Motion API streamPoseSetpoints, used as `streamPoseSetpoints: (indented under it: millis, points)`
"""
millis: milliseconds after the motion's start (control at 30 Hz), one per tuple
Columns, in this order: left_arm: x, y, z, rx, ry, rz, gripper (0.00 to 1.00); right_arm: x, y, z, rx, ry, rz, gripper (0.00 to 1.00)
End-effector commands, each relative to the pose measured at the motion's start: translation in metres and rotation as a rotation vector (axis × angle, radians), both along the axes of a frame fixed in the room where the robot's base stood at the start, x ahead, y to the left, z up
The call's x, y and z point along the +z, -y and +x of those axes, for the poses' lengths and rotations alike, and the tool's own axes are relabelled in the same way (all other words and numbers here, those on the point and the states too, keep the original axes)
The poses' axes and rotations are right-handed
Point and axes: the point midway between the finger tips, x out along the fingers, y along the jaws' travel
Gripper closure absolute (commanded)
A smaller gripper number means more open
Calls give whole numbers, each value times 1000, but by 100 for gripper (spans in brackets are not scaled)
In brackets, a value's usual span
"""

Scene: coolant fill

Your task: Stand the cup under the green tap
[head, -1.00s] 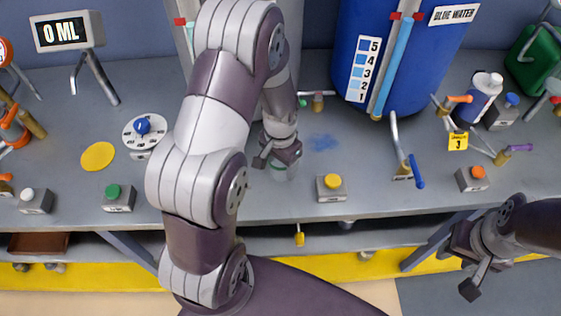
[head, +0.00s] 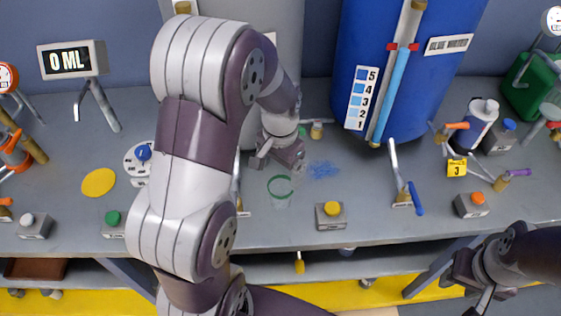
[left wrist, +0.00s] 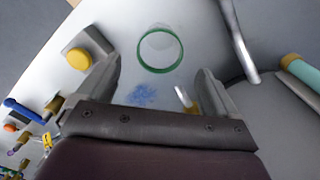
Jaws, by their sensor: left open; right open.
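The clear cup with a green rim (head: 280,187) stands upright on the bench, just in front of my left gripper (head: 272,163). In the left wrist view the green-rimmed cup (left wrist: 160,50) lies beyond the fingertips, apart from them. My left gripper (left wrist: 158,88) is open and empty. A grey spout (head: 239,185) is mostly hidden behind my left arm; it also shows in the left wrist view (left wrist: 238,40), beside the cup. I cannot tell its handle colour. A small green tip (head: 301,131) shows behind the left gripper. My right gripper (head: 478,300) is open and empty at the lower right, partly cut off.
A blue tank (head: 357,50) stands behind, with a blue-handled tap (head: 402,180) to the right. A yellow button box (head: 331,217) is right of the cup. A display (head: 71,61) reads 0 ML. A yellow disc (head: 98,182) lies at left. Bench between cup and yellow button is clear.

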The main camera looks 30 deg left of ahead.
Motion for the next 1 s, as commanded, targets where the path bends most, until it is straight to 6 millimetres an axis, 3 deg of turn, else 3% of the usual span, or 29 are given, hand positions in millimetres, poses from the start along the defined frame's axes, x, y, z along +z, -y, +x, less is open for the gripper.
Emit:
streamPoseSetpoints:
  millis: [167,400,500,1000]
  points:
    - [23,2,-3,6,3,0,7,1,0,0,0,0,0,57]
    - [18,47,-71,162,94,-6,7,1,0,0,0,0,0,57]
    - [15,54,-87,204,117,-14,7,1,0,0,0,0,0,57]
    - [14,54,-89,211,117,-15,7,1,0,0,0,0,0,57]
